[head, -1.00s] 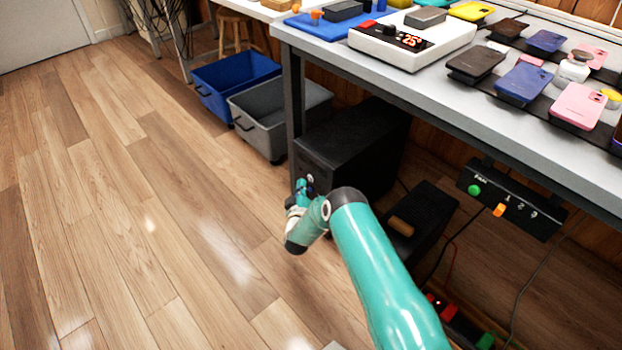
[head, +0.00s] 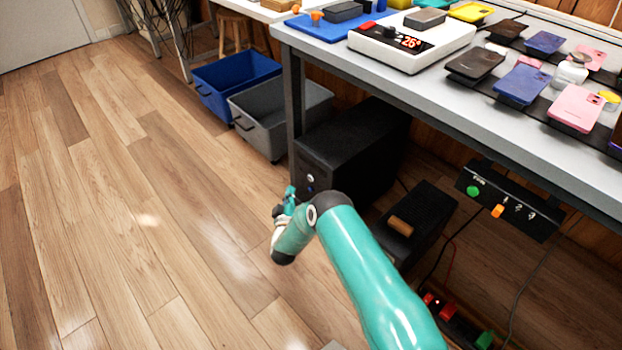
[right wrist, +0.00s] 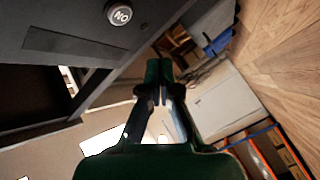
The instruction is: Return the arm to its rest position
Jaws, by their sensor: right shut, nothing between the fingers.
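My right arm shows in the head view, low and in front of the bench, well below the table top. My right gripper (head: 290,195) is at its far end, small and partly hidden by the wrist, beside the dark box under the bench. In the right wrist view my right gripper (right wrist: 160,80) has its two dark fingers together, with nothing held. My left gripper does not show in the head view.
The bench top (head: 455,97) holds several phones and a white device with a red display (head: 410,42). Below are a black cabinet (head: 350,145), a grey bin (head: 262,122), a blue bin (head: 232,75) and a switch panel (head: 510,203). The wooden floor (head: 110,210) at left is clear.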

